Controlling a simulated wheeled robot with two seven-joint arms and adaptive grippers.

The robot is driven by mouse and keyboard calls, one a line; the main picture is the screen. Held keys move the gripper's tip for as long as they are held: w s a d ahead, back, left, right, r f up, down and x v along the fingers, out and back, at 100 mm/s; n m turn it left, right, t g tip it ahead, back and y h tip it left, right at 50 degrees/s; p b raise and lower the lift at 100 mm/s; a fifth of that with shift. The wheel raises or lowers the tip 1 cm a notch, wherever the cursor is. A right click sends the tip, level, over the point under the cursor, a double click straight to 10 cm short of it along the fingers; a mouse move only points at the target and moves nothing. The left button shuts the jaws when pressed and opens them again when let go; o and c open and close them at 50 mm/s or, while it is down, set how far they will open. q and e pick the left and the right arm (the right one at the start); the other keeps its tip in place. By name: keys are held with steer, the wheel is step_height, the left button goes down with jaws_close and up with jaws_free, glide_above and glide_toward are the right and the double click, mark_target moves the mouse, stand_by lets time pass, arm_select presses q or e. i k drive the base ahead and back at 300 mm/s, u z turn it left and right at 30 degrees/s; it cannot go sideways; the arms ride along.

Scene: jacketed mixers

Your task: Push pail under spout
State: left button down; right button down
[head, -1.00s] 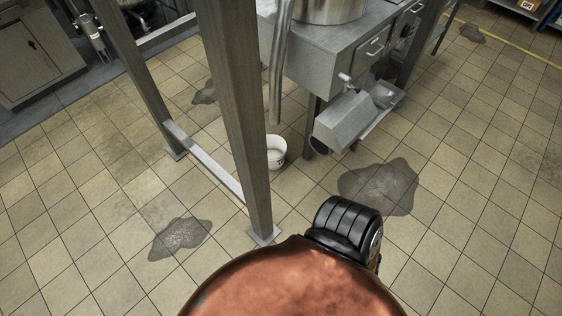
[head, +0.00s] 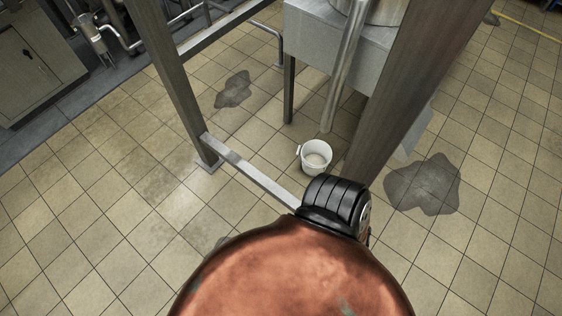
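The white pail (head: 316,157) stands upright on the tiled floor, just beyond the low crossbar of a steel frame. A slanted steel pipe (head: 343,75), which looks like the spout, comes down from the vessel (head: 385,8) at the top. Its lower end shows just above and beyond the pail in the picture; I cannot tell whether it is over the pail. Neither of my grippers is in view.
A steel frame has a left post (head: 160,75), a thick right post (head: 410,80) and a low crossbar (head: 252,170) between me and the pail. A grey cabinet (head: 335,42) stands behind. Dark patches (head: 422,184) mark the floor. Open tiles lie left and right.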

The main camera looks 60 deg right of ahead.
mark_target(316, 153)
steer(key=i, duration=1.3)
steer(key=z, duration=1.75)
steer(key=i, duration=0.25)
steer(key=z, duration=0.75)
